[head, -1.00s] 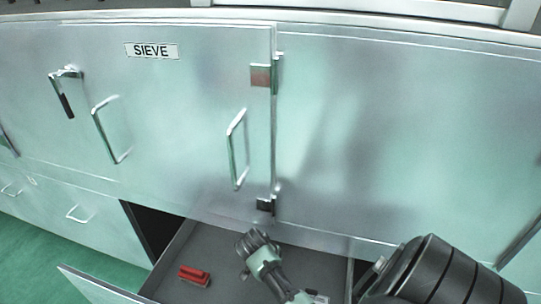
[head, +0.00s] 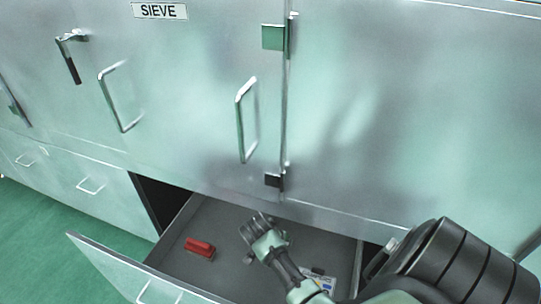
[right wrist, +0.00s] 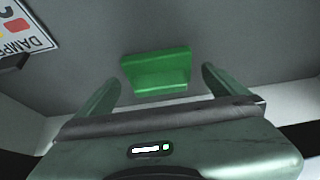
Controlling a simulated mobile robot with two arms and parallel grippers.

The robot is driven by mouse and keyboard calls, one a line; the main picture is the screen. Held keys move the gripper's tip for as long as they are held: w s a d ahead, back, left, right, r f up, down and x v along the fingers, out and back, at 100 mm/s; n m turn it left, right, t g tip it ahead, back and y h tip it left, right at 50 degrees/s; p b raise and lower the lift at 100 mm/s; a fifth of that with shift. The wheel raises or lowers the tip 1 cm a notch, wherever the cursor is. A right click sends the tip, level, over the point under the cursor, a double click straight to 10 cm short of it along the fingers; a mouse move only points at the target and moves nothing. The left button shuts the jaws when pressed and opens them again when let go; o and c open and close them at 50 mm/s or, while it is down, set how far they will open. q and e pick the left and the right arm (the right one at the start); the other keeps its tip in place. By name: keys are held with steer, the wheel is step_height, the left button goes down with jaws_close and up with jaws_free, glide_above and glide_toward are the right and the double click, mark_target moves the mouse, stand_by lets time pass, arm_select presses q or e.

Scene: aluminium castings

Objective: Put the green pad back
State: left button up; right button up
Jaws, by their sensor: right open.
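The green pad (right wrist: 158,72) shows in the right wrist view as a small green block on the grey drawer floor. It lies between and just beyond the fingertips of my right gripper (right wrist: 160,84), which is open with one finger on each side. I cannot tell whether the fingers touch it. In the head view my right gripper (head: 257,250) reaches down inside the open drawer (head: 180,281), and the pad cannot be made out there. My left gripper is not in view.
A red block (head: 200,248) lies in the drawer, left of my right gripper. A printed card (head: 322,284) lies on its right side, with a dark object beside it. Closed cabinet doors, one labelled SIEVE (head: 159,11), stand above the drawer.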

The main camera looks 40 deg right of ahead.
steer(key=p+v, duration=0.1)
steer(key=v, duration=1)
steer(key=shift+a+r, duration=0.2)
steer(key=shift+r, duration=0.15)
